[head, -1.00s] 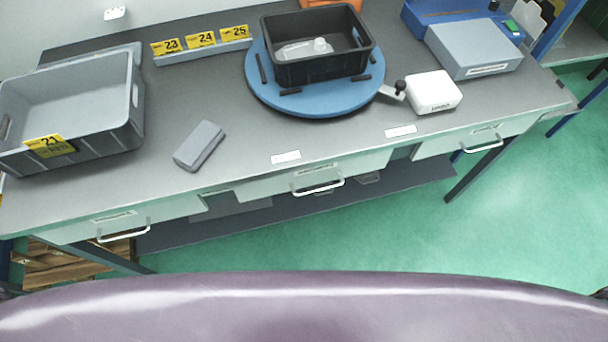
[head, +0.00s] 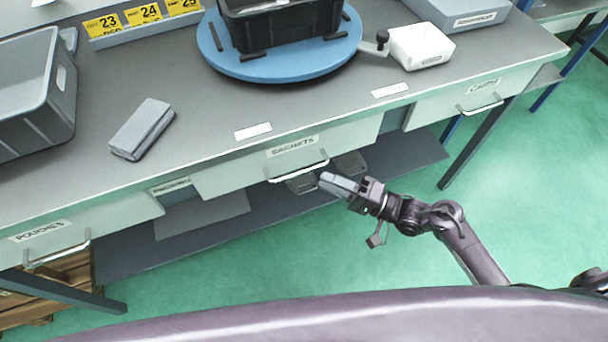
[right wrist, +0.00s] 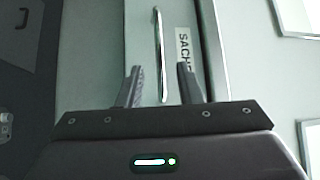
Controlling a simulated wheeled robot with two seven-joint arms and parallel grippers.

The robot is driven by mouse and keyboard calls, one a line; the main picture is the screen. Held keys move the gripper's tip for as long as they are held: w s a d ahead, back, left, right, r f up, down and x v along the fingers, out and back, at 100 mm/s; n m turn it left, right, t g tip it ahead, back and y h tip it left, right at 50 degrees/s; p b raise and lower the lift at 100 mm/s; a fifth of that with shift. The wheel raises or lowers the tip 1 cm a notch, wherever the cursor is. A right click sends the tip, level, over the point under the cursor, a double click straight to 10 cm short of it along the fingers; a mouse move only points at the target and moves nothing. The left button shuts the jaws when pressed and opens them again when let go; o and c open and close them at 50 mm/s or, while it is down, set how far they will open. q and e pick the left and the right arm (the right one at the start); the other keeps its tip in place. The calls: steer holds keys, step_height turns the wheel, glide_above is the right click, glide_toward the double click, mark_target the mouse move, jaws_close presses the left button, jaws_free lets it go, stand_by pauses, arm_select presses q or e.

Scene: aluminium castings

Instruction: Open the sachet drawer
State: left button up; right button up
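The sachet drawer (head: 235,176) is the middle drawer under the bench, with a "SACHETS" label and a silver bar handle (head: 298,172). Its front looks closed. My right gripper (head: 324,178) is just in front of the handle's right end in the head view. In the right wrist view its two fingers (right wrist: 158,84) are apart, with the upright-looking handle (right wrist: 159,50) between and beyond their tips. The fingers hold nothing; whether the handle's near end reaches between them is hard to tell. My left gripper is not in view.
The pouches drawer (head: 110,222) is at left and another labelled drawer (head: 455,106) at right, both with bar handles. A lower shelf (head: 130,255) lies beneath.

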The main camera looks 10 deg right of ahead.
mark_target(304, 170)
steer(key=x, duration=0.7)
jaws_close()
steer(key=shift+f, duration=0.1)
